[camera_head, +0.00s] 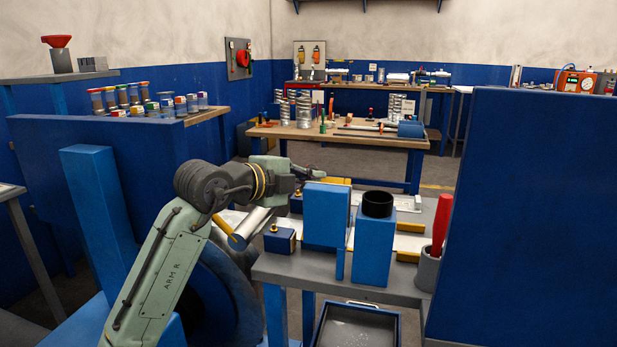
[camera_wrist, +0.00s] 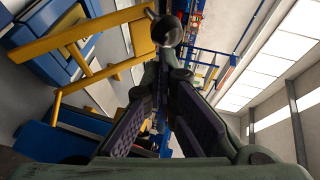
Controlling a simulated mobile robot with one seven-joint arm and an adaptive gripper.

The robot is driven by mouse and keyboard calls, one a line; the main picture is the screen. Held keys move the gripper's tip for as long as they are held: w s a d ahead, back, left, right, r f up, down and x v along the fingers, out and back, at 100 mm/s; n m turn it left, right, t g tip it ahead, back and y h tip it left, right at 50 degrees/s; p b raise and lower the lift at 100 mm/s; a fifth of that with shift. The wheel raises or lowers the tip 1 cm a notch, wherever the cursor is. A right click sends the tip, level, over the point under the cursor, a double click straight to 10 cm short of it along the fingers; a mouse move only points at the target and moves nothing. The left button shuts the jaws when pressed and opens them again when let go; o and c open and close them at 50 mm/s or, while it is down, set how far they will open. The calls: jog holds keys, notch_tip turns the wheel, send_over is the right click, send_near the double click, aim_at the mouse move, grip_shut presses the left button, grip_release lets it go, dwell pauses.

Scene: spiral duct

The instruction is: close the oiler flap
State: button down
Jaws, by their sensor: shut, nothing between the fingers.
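My gripper (camera_head: 308,172) is above the far part of the grey bench, its fingers small and partly hidden in the head view. In the wrist view the two dark, purple-padded fingers of my gripper (camera_wrist: 169,72) come together at their tips, with nothing held between them. A small blue box with a brass knob on top (camera_head: 280,240) stands at the bench's left edge and may be the oiler. I cannot make out a flap on it or its angle. A shiny round metal end (camera_wrist: 167,30) shows just beyond the fingertips; I cannot tell what it belongs to.
A tall blue block (camera_head: 326,215) and a blue housing with a black round opening (camera_head: 377,204) stand on the grey bench (camera_head: 300,268). A red-handled tool (camera_head: 440,225) stands in a grey cup at right. A large blue panel (camera_head: 530,215) blocks the right side.

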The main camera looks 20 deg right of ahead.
jog(key=shift+r, duration=0.1)
jog(key=w+d+f+p, duration=0.1)
jog(key=w, duration=0.1)
jog(key=w+d+f+g+y+p, duration=0.1)
jog(key=w+d+p, duration=0.1)
jog(key=w+d+f+n+y+p, duration=0.1)
jog(key=w+p, duration=0.1)
jog(key=shift+w+d+f+g, duration=0.3)
jog(key=shift+d+f+g, duration=0.05)
jog(key=shift+f+g, duration=0.05)
jog(key=shift+w+d+f, duration=0.4)
jog(key=shift+w+f, duration=0.35)
jog(key=shift+f, duration=0.1)
jog(key=shift+r, duration=0.1)
dwell(0.4)
